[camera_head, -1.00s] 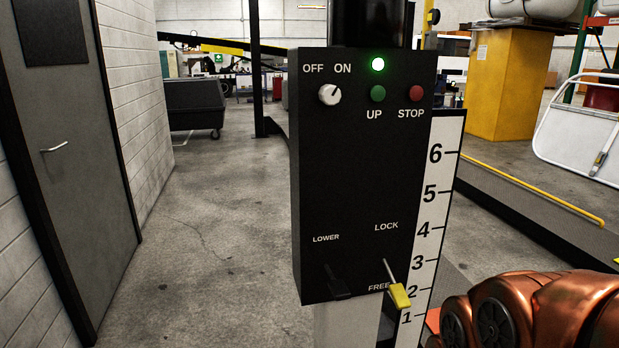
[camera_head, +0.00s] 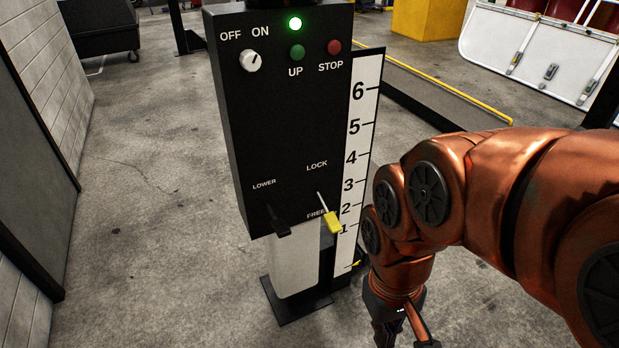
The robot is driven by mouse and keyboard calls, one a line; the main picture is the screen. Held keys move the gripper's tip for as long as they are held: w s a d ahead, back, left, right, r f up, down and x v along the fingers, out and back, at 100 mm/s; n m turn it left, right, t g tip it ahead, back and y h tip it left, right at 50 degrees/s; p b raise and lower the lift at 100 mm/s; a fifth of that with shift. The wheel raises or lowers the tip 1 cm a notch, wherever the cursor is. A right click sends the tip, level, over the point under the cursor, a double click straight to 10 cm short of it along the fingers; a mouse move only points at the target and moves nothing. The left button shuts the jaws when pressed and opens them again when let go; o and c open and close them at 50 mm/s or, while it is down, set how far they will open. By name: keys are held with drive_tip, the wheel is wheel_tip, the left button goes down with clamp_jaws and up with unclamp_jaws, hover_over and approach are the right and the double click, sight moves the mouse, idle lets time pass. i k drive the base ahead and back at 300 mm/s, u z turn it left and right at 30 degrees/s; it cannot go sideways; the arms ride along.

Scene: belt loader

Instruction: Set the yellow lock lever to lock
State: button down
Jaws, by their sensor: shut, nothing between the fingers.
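The yellow lock lever (camera_head: 332,221) is on the lower right of the black control box (camera_head: 285,120). Its thin metal shaft slants down to the right, and its yellow grip sits beside the FREE label, below the LOCK label. My gripper (camera_head: 392,335) is at the bottom of the view, right of and below the lever, apart from it. It points down, shut and empty; its tips are partly cut off by the frame edge.
A black LOWER lever (camera_head: 278,222) is left of the yellow one. The knob (camera_head: 250,61) points toward ON, and the green light (camera_head: 295,23) is lit. A numbered scale (camera_head: 358,150) stands right of the box. Open concrete floor lies to the left.

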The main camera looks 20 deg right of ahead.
sight(331, 222)
drive_tip(key=z, duration=1.6)
drive_tip(key=k, duration=1.2)
drive_tip(key=u, duration=1.45)
drive_tip(key=i, duration=0.5)
drive_tip(key=u, duration=0.05)
